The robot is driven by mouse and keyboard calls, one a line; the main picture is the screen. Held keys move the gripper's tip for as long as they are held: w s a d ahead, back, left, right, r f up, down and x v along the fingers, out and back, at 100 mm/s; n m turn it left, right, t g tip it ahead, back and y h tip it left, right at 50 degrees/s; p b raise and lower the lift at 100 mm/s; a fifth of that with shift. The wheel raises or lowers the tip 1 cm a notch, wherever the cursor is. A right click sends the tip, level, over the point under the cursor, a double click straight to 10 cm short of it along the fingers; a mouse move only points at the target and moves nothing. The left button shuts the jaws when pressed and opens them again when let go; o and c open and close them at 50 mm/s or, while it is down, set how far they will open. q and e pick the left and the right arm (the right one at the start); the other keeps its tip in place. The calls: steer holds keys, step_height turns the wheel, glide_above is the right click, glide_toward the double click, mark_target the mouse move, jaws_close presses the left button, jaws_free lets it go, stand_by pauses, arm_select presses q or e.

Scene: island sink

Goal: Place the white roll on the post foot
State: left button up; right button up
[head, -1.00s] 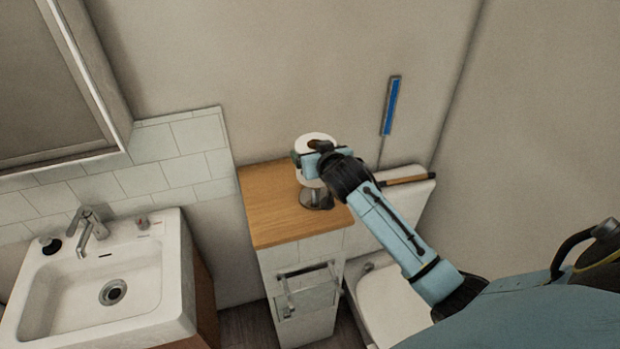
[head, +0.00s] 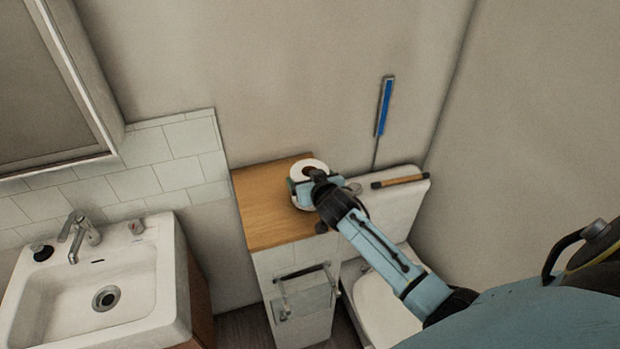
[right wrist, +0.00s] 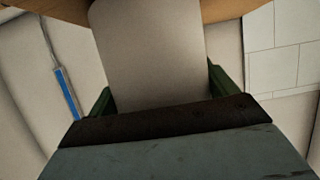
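The white roll (head: 299,170) stands upright at the back right of the wooden counter top, its dark centre hole facing up. My right gripper (head: 316,186) is around the roll from the front right. In the right wrist view the roll (right wrist: 150,55) fills the space between the two green fingers, so the gripper is shut on it. The post foot is hidden under the roll and my gripper in the head view. I cannot tell whether the roll touches the foot. My left gripper is not in view.
The wooden counter top (head: 262,215) is clear to the left of the roll. A toilet tank (head: 400,192) with a brown-handled object (head: 398,181) on it stands to the right. A blue strip (head: 384,107) is near the wall. A sink (head: 130,322) is at the left.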

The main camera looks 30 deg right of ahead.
steer(key=shift+o, duration=1.3)
steer(key=shift+r, duration=0.25)
steer(key=shift+s+a, duration=0.1)
steer(key=shift+s, duration=0.25)
steer(key=v, duration=1.1)
steer(key=shift+p, duration=0.3)
steer(key=shift+s, duration=0.15)
